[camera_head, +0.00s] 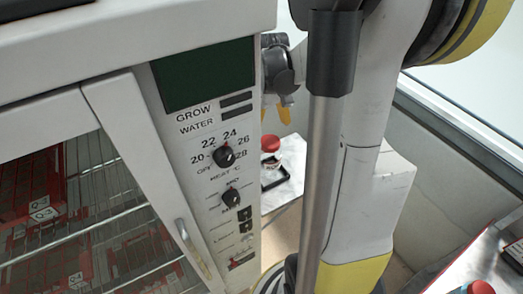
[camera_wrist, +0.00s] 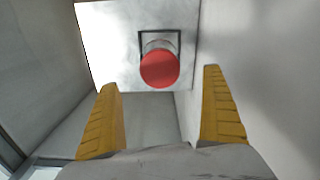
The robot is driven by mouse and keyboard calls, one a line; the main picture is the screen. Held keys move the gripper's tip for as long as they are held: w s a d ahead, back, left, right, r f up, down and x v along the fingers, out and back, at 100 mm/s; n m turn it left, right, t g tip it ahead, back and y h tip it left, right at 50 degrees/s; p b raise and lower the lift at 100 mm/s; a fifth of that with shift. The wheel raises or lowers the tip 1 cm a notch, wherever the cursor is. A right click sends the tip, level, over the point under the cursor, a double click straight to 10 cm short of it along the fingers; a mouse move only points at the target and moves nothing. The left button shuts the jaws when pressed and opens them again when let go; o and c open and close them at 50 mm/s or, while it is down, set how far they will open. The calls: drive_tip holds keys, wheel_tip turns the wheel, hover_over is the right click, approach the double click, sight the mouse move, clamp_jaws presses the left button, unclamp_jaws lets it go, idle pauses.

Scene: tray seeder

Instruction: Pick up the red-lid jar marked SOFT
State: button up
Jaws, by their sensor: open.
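A jar with a red lid (camera_wrist: 160,69) stands in a dark square frame on a pale surface, in the upper middle of the wrist view. In the head view the red-lid jar (camera_head: 270,144) shows small beside the cabinet. No SOFT marking can be read on it in either view. My gripper (camera_wrist: 166,83) is open, with its two yellow fingers apart and nothing between them. The jar lies ahead of the fingertips, roughly between their lines, and apart from them. In the head view my gripper (camera_head: 286,112) is partly hidden behind the cabinet's edge.
A white cabinet (camera_head: 262,190) with dials and a glass door stands close at the left, with red trays (camera_head: 40,205) inside. Another surface with red items (camera_head: 480,270) is at the lower right. Pale walls flank my gripper on both sides.

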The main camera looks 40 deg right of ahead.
sight(270, 141)
drive_tip(key=f, duration=0.2)
drive_tip(key=f+b, duration=0.1)
drive_tip(key=f, duration=0.1)
drive_tip(key=shift+s, duration=0.3)
wheel_tip(270, 141, down, 6)
drive_tip(key=shift+r+b, duration=0.1)
drive_tip(key=shift+b, duration=0.85)
drive_tip(key=shift+r, duration=0.1)
drive_tip(key=c, duration=1.3)
